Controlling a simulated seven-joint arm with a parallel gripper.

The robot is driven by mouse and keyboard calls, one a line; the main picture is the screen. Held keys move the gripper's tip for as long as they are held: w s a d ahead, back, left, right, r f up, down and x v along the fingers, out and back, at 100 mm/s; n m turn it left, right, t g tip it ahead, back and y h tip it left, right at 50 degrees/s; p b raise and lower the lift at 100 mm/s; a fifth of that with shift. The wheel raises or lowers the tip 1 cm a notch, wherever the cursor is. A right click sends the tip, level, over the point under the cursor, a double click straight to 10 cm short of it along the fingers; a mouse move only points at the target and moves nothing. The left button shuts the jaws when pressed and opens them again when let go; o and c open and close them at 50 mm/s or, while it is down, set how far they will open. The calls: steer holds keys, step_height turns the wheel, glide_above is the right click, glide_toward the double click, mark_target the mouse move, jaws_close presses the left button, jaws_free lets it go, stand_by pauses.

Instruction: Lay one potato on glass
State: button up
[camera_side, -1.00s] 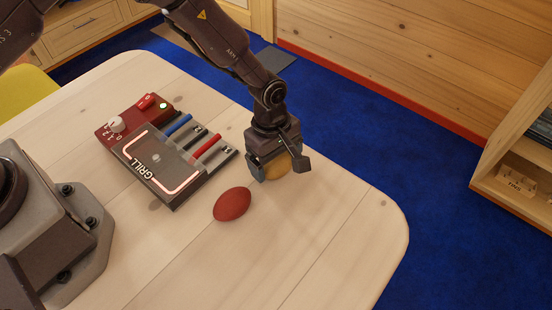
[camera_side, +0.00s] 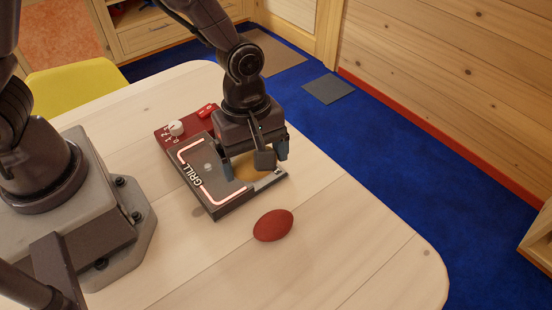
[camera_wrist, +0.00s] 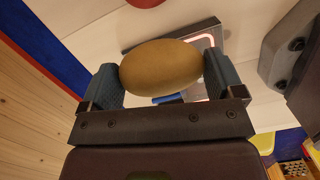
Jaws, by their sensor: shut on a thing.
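My gripper (camera_side: 255,160) is shut on a yellow-brown potato (camera_side: 244,171), which is partly hidden by the fingers. In the wrist view the potato (camera_wrist: 160,68) lies crosswise between the two finger pads. The gripper and potato are over the right part of a dark grill panel (camera_side: 205,181) marked GRILL, with a glowing red-white outline. I cannot tell whether the potato touches the panel. No separate piece of glass can be made out. A red potato (camera_side: 273,225) lies on the table in front of the grill.
The grill has a red control strip with a white knob (camera_side: 176,128) and a red switch (camera_side: 207,110) at its back left. The wooden table (camera_side: 350,240) is clear to the right. A yellow chair (camera_side: 75,88) stands behind the table.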

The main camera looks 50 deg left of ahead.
steer(key=shift+s+a+r, duration=0.1)
steer(key=shift+s+r, duration=0.05)
steer(key=shift+s, duration=0.1)
steer(key=shift+a+r, duration=0.1)
steer(key=shift+a, duration=0.2)
steer(key=a+m, duration=0.1)
steer(key=a, duration=0.2)
steer(key=m+g+y, duration=0.1)
steer(key=m, duration=1.1)
glide_above(216, 180)
steer(key=shift+m, duration=0.3)
steer(key=shift+w+f, duration=0.15)
steer(key=shift+f, duration=1.9)
steer(key=shift+w+f, duration=0.1)
steer(key=shift+f, duration=1.95)
steer(key=shift+f, duration=0.1)
